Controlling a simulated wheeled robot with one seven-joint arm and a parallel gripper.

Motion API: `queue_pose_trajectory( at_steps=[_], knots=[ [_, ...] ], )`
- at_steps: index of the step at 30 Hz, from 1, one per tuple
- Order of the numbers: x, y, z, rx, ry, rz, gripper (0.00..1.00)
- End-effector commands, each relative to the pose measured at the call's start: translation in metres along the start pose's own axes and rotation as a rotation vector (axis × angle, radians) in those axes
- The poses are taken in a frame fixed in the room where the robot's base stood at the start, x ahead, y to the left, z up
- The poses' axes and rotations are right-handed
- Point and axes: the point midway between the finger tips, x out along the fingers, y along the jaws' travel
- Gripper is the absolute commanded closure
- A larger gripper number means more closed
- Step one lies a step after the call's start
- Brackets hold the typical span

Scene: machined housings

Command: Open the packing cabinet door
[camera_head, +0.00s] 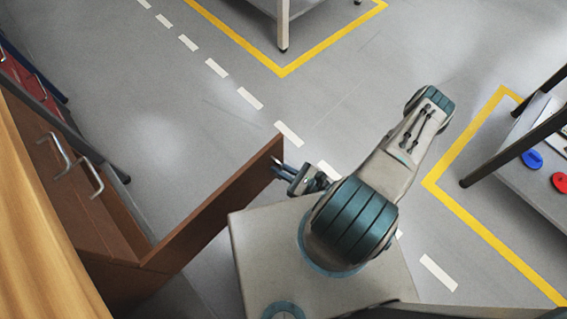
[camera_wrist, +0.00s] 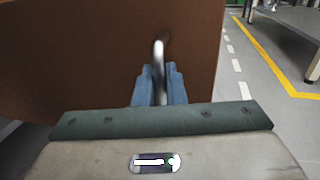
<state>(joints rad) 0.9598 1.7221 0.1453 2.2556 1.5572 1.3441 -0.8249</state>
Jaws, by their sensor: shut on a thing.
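The packing cabinet (camera_head: 85,215) is a brown wooden unit at the left of the head view. One brown door (camera_head: 215,208) stands swung out from it into the floor space, and a gap shows behind it. In the wrist view the door face (camera_wrist: 100,60) fills the left and middle. My gripper (camera_head: 287,170) is at the door's outer end in the head view. In the wrist view its blue fingers (camera_wrist: 160,88) are shut on the metal door handle (camera_wrist: 159,52). The handle's lower part is hidden between the fingers.
Two other metal handles (camera_head: 55,155) show on the cabinet front. A shelf with a blue disc (camera_head: 532,159) and a red disc (camera_head: 560,182) stands at the right. A table leg (camera_head: 283,25) stands at the top. Grey floor between them is clear.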

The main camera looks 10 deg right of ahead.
Motion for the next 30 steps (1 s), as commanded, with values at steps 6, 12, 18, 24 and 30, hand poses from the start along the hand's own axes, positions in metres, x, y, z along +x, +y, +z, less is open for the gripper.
queue_pose_trajectory(
  at_steps=[6,12,18,24,30],
  knots=[
    [-0.003,0.006,-0.001,0.008,0.004,0.002,1.00],
    [-0.004,0.004,-0.001,0.010,0.004,-0.004,1.00],
    [-0.005,0.003,-0.001,0.009,0.004,-0.009,0.74],
    [-0.006,-0.001,-0.001,0.006,0.002,-0.018,0.74],
    [-0.013,-0.002,0.000,0.004,0.001,-0.021,0.74]
  ],
)
